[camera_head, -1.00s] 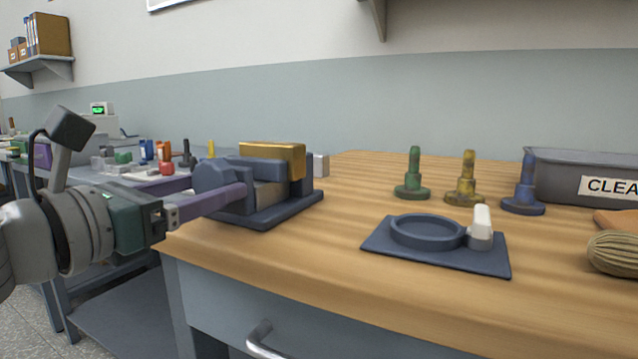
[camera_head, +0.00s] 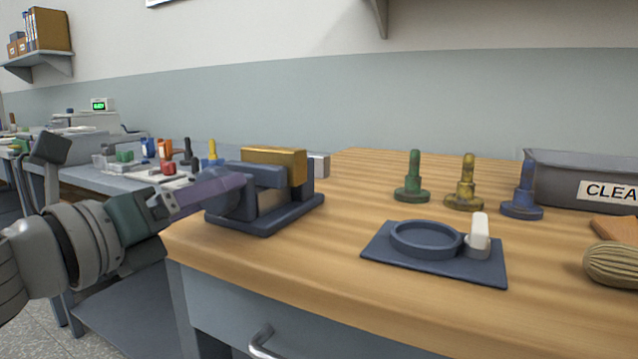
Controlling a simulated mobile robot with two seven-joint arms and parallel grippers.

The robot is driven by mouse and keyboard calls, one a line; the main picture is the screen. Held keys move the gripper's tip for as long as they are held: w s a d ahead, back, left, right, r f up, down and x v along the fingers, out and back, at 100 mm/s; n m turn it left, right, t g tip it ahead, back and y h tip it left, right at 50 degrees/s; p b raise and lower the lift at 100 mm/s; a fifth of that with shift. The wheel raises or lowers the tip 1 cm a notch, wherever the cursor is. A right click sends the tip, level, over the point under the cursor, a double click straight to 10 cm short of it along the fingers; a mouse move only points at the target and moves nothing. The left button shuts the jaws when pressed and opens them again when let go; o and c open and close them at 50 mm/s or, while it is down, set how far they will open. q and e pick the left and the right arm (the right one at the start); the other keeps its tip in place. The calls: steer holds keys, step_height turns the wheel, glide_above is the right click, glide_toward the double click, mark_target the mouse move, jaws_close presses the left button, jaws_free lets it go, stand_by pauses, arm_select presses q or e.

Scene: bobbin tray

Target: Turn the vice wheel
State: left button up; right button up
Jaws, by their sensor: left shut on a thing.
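The vice (camera_head: 272,212) is dark blue and stands at the left end of the wooden bench, with a brass-coloured block (camera_head: 275,160) at its top. The vice wheel is on its left side and is mostly hidden behind my gripper's fingers. My left gripper (camera_head: 228,187) reaches in from the left, its purple fingers at the wheel, shut on it. The gripper is rolled and tilted. My right gripper is not in view.
A dark fixture plate (camera_head: 480,270) with a ring and a white peg lies on the bench. Behind it stand green (camera_head: 413,180), yellow (camera_head: 465,185) and blue (camera_head: 524,190) bobbin-like pieces. A grey bin (camera_head: 560,170) and a brush (camera_head: 612,265) are at the right.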

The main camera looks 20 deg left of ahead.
arm_select(q)
steer(key=n+p, duration=0.2)
steer(key=n, duration=0.3)
steer(key=shift+r+n, duration=0.15)
steer(key=shift+n, duration=0.25)
steer(key=n+p, duration=0.3)
steer(key=n, duration=0.2)
steer(key=shift+r, duration=0.1)
steer(key=n+p, duration=0.3)
steer(key=n, duration=0.3)
steer(key=shift+n, duration=0.3)
steer(key=n+p, duration=0.2)
steer(key=n, duration=0.2)
steer(key=shift+n, duration=0.4)
steer(key=o, duration=1.3)
steer(key=shift+o, duration=0.2)
